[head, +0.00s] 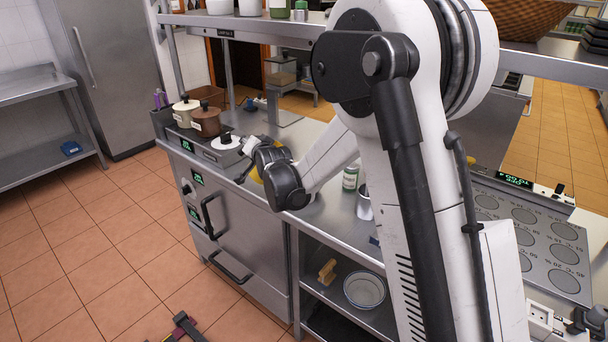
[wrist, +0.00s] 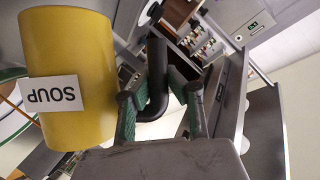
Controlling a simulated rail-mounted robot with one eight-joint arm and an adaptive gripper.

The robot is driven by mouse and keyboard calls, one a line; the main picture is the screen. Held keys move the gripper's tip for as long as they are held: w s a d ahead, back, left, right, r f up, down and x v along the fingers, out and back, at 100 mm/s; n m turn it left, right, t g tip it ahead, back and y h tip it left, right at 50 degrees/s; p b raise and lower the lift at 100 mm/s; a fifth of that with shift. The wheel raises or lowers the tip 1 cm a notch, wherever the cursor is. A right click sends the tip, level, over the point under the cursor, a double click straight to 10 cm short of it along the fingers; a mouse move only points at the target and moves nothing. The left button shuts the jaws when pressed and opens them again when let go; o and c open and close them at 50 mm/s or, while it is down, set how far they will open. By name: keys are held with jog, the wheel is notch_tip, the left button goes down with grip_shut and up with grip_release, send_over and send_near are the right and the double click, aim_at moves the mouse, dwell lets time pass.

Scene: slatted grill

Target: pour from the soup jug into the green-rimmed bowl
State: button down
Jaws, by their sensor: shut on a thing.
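The soup jug (wrist: 68,75) is a yellow cylinder with a white SOUP label that appears upside down in the wrist view. My gripper (wrist: 160,108) is shut on its black handle (wrist: 157,68), with green finger pads on either side. In the head view my gripper (head: 244,164) is above the counter, and only a sliver of the yellow jug shows behind my wrist. Part of a green-rimmed bowl (wrist: 10,74) shows at the left edge of the wrist view, partly hidden behind the jug. I cannot tell how far the jug is tilted or whether anything flows.
Cream (head: 185,112) and brown (head: 206,121) lidded pots stand at the counter's far left. A green-labelled jar (head: 350,178) stands on the counter right of my wrist. A glass bowl (head: 364,290) is on the lower shelf. An overhead shelf (head: 250,21) runs above the counter.

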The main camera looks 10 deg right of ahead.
jog(key=shift+s+d+r+m+t+y+p, duration=0.1)
jog(key=shift+d+r+m+t+y+p, duration=0.1)
jog(key=shift+d+m, duration=0.35)
jog(key=shift+d+r+m+t+y+p, duration=0.1)
jog(key=shift+d+m+y+p, duration=0.1)
jog(key=shift+d+m, duration=0.3)
dwell(3.3)
jog(key=shift+a+f+n+b, duration=0.2)
jog(key=shift+a+n+b, duration=0.2)
jog(key=shift+a, duration=0.2)
jog(key=shift+a+f+n+g+h+b, duration=0.4)
jog(key=shift+a+f+n+g, duration=0.2)
jog(key=shift+a+n, duration=0.25)
